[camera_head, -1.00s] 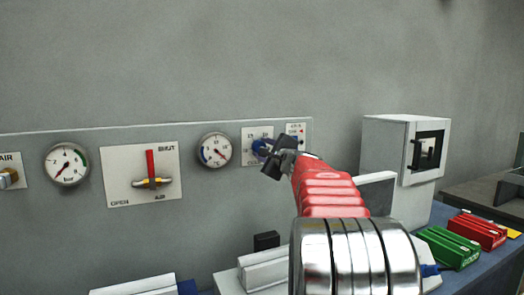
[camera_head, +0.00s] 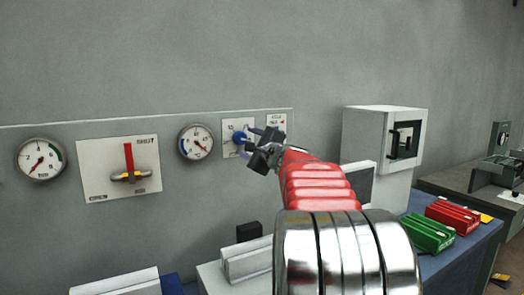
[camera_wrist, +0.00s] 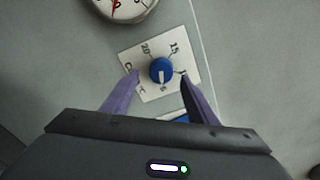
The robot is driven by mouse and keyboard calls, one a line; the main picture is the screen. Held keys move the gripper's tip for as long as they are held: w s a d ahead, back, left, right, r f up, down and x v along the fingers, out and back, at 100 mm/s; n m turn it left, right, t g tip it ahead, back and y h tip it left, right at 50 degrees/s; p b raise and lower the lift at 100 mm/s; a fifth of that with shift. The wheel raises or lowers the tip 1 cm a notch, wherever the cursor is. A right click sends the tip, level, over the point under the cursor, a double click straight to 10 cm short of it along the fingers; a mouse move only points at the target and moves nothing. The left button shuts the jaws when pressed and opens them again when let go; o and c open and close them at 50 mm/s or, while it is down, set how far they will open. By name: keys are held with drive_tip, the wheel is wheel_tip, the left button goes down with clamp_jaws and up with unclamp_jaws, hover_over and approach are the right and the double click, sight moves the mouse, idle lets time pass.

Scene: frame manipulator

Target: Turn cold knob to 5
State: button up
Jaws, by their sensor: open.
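The cold knob (camera_head: 239,138) is a round blue knob on a white square plate on the grey wall panel. It also shows in the wrist view (camera_wrist: 162,71), with a white mark pointing down in the picture. Printed numbers such as 20 and 15 surround it; the figure just below the mark is small and blurred, perhaps a 5. My gripper (camera_head: 256,152) is open in front of the plate, to the lower right of the knob in the head view. In the wrist view its purple fingers (camera_wrist: 160,76) flank the knob, with visible gaps; contact is not apparent.
A dial gauge (camera_head: 196,142) is left of the knob plate, then a red-handled valve (camera_head: 129,165) and another gauge (camera_head: 41,159). A small plate (camera_head: 276,121) is just right of the knob. A white box (camera_head: 383,140) stands farther right. Green and red blocks (camera_head: 427,233) lie on the bench.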

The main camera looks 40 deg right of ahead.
drive_tip(key=v, duration=1)
drive_tip(key=shift+s+a, duration=0.1)
idle(0.4)
drive_tip(key=s+a+f+n+g+y, duration=0.35)
drive_tip(key=a+f+n, duration=0.25)
drive_tip(key=a+f, duration=0.35)
drive_tip(key=s+a+f+n+g+y, duration=0.2)
drive_tip(key=a+f+n+g, duration=0.3)
drive_tip(key=a+f, duration=0.5)
drive_tip(key=s+a+f+n+g, duration=0.1)
drive_tip(key=s+a+f+n, duration=0.4)
drive_tip(key=s+a+n, duration=0.3)
drive_tip(key=s+a+f+n+g, duration=0.2)
drive_tip(key=s+a+f+n, duration=0.2)
drive_tip(key=s+a+n, duration=0.4)
drive_tip(key=a, duration=0.5)
drive_tip(key=shift+f, duration=0.4)
